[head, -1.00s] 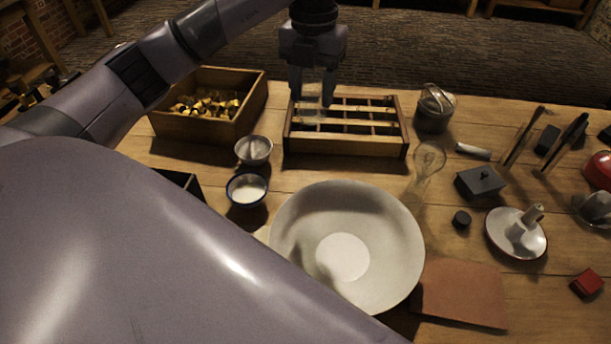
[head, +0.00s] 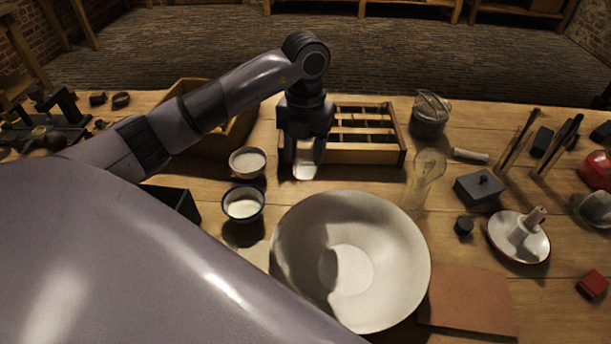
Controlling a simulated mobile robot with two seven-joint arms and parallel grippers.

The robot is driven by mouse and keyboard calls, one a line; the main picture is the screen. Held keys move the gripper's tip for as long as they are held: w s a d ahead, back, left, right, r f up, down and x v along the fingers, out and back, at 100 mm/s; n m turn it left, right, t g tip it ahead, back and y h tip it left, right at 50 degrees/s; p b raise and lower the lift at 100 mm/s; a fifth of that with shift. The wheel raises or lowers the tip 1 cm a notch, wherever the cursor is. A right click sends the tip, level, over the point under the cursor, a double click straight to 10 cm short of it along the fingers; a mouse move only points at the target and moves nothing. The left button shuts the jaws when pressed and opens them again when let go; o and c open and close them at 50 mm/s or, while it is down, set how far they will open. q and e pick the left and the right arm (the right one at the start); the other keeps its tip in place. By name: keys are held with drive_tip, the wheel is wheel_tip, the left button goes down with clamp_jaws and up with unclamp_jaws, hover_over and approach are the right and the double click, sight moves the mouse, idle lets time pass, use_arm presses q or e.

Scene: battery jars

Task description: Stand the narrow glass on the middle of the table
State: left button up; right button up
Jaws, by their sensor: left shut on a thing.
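The narrow glass (head: 306,171) is a small, pale, clear piece held between the fingers of my left gripper (head: 303,160). The fingers and the hand above hide much of it. My left gripper is shut on it, at the front left corner of the wooden slotted rack (head: 402,157). I cannot tell whether the glass touches the table (head: 375,178). My right gripper is not in view.
A large pale bowl (head: 400,265) fills the front middle. Two small bowls (head: 247,163) (head: 243,204) stand left of the gripper. A clear flared glass (head: 427,168) stands right of the rack. Bare wood shows between rack and large bowl.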

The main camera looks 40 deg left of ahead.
use_arm(q)
drive_tip(key=shift+f, duration=3.75)
drive_tip(key=o, duration=1.2)
drive_tip(key=shift+f, duration=0.15)
wheel_tip(320, 180, up, 12)
drive_tip(key=shift+r+b, duration=0.2)
drive_tip(key=shift+b, duration=0.1)
